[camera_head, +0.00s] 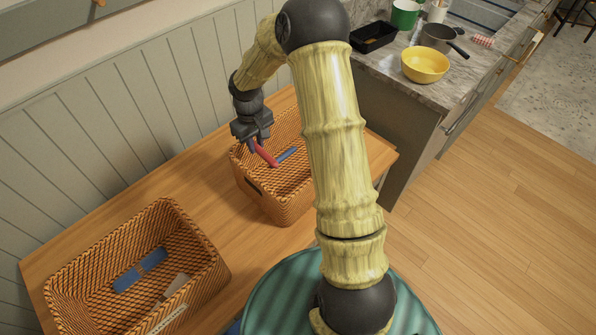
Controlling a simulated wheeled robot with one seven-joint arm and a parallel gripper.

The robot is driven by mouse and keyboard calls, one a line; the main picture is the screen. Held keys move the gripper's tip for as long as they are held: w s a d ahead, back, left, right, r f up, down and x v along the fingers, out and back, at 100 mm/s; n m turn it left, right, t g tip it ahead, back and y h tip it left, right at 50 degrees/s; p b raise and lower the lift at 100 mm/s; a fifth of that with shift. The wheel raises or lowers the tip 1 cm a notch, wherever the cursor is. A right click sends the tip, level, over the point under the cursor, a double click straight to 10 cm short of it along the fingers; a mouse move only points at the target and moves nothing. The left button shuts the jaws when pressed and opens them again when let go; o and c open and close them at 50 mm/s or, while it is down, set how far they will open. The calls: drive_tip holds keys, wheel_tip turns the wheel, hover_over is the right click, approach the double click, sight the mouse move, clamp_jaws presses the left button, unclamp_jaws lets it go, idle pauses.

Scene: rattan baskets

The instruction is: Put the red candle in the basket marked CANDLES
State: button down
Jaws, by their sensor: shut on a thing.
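The red candle (266,156) is a short red stick, tilted, at the far basket. My gripper (254,146) points down and is shut on the candle's upper left end. The candle's lower end is over or inside the far rattan basket (262,194); I cannot tell whether it touches the bottom. A blue object (288,154) lies in that basket beside the candle. A second rattan basket (205,262) stands nearer, at lower left, with blue pieces (140,270) and a pale flat piece (176,286) inside. No CANDLES marking is readable on either basket.
Both baskets stand on a wooden table (190,190) against a panelled wall. My arm hides the far basket's right part. A counter at the upper right holds a yellow bowl (425,65), a grey pot (437,38) and a black tray (374,37). Open floor lies at right.

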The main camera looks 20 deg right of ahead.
drive_tip(key=d+f+b, duration=0.1)
drive_tip(key=d+b, duration=0.6)
drive_tip(key=d, duration=0.1)
drive_tip(key=r+h+b, duration=0.2)
drive_tip(key=b, duration=0.1)
hover_over(300, 173)
drive_tip(key=shift+f+n+t, duration=0.25)
drive_tip(key=shift+n+t, duration=0.05)
drive_tip(key=shift+f, duration=0.1)
wheel_tip(300, 173, down, 13)
drive_tip(key=shift+s+a+f+p, duration=0.1)
drive_tip(key=shift+f+p, duration=0.05)
drive_tip(key=shift+p, duration=0.3)
drive_tip(key=shift+f, duration=0.4)
drive_tip(key=shift+f, duration=0.1)
